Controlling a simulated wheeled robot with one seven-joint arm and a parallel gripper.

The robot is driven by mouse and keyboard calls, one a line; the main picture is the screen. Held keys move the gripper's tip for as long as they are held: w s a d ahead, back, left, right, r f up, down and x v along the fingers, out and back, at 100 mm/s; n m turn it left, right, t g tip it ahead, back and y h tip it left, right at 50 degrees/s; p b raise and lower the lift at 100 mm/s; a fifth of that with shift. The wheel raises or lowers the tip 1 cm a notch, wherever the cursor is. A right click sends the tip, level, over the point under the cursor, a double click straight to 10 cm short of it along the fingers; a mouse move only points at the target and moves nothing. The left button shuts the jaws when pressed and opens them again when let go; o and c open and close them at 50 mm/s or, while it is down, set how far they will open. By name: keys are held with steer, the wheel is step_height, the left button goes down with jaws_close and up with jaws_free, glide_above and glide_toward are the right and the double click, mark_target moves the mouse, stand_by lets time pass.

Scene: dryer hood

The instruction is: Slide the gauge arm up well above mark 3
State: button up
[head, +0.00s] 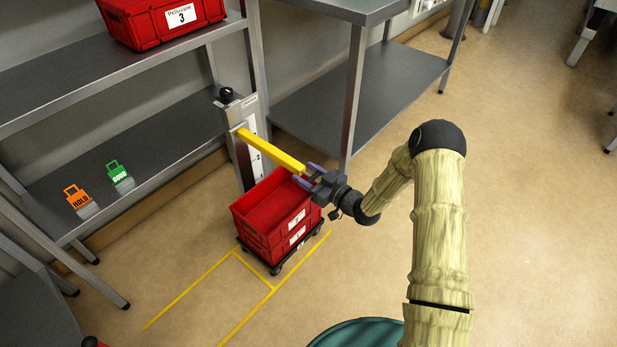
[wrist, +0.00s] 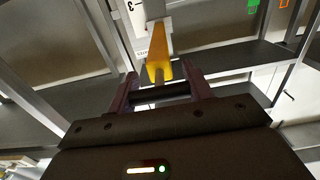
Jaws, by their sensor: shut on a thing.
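The gauge arm (head: 270,150) is a yellow bar reaching out from a grey post (head: 236,140) with a white scale strip (head: 254,165). The arm stands out over the red crates. My gripper (head: 307,176) is at its free end, shut on the end of the arm. Part of a mark 3 (wrist: 131,6) shows on the scale at the top edge.
Stacked red crates (head: 270,212) stand on a wheeled dolly below the arm, by yellow floor lines (head: 270,290). Shelving is to the left, with a red bin (head: 160,20) and orange and green tags (head: 118,172).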

steer(key=shift+d+r, duration=0.1)
steer(key=shift+r, duration=0.2)
steer(key=o, duration=1.4)
steer(key=p+v, duration=0.3)
steer(key=v, duration=1.4)
steer(key=shift+s+d+f, duration=0.1)
steer(key=shift+s+d, duration=0.05)
